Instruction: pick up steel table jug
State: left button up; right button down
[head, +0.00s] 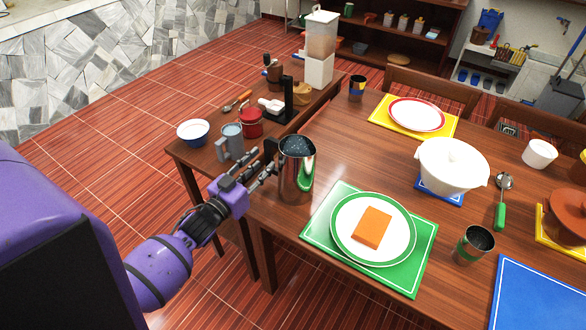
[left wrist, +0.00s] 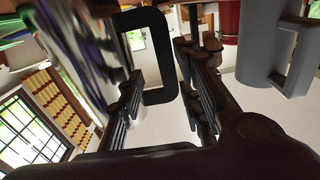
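The steel table jug (head: 298,176) is a shiny upright cylinder with a black handle (head: 270,150) on its left side. It stands at the left corner of the wooden dining table. My left gripper (head: 264,172) is at the handle side of the jug. In the left wrist view the black handle (left wrist: 160,60) shows between and beyond the fingertips of my left gripper (left wrist: 160,88), which are apart. The reflective jug wall (left wrist: 85,45) fills the upper left there. I cannot tell whether a finger touches the handle. My right gripper is not in view.
A grey mug (head: 230,145), red canister (head: 252,124) and blue-white bowl (head: 193,132) stand on the side table close behind my gripper.

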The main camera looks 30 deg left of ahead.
aim_at(266, 154)
pick_arm(q)
jog(key=w, duration=0.5)
jog(key=shift+w+a+r+p, duration=0.1)
jog(key=shift+w+a+p, duration=0.15)
jog(key=shift+w+p, duration=0.1)
jog(key=shift+c, duration=0.4)
grip_shut()
jog(key=shift+r, duration=0.2)
